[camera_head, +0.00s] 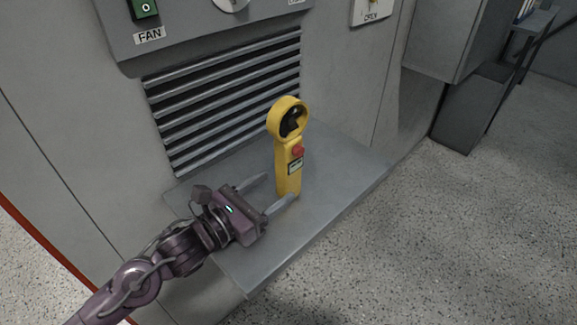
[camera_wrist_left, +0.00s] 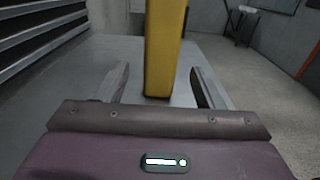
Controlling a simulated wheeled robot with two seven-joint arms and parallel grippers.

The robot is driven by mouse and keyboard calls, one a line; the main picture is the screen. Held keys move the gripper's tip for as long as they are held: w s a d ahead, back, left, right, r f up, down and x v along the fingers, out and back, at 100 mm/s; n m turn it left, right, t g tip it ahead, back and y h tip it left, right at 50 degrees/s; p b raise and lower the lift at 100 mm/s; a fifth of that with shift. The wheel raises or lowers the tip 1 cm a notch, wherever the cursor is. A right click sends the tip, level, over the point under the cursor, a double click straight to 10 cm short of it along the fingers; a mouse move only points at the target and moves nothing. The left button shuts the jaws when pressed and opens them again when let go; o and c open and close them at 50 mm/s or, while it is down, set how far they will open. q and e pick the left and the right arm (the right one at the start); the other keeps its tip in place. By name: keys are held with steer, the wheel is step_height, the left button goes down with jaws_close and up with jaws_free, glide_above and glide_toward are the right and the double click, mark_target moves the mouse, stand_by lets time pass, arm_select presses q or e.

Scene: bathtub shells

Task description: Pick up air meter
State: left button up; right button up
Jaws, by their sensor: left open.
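The yellow air meter (camera_head: 287,172) stands upright on a grey metal shelf (camera_head: 335,190) in the head view. It has a round ring with a dark fan at its top, a red button and a small display. My left gripper (camera_head: 281,190) is open, low beside the meter, its fingers pointing towards the handle. In the left wrist view the meter's yellow handle (camera_wrist_left: 164,50) rises ahead between the two open fingers (camera_wrist_left: 161,85), apart from both as far as I can see. The meter's top is out of that view. My right gripper is not in view.
A slatted vent (camera_head: 225,100) is in the wall behind the shelf. A grey cabinet (camera_head: 455,40) stands at the upper right. The shelf's right part is clear, with speckled floor (camera_head: 480,230) beyond.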

mark_target(294, 173)
arm_select(q)
steer(key=x, duration=0.6)
steer(key=shift+p, duration=0.3)
steer(key=shift+w+d, duration=0.3)
steer(key=shift+d, duration=0.05)
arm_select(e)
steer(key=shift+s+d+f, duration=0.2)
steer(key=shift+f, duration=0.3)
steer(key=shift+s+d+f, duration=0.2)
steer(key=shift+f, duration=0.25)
arm_select(q)
steer(key=c, duration=1.2)
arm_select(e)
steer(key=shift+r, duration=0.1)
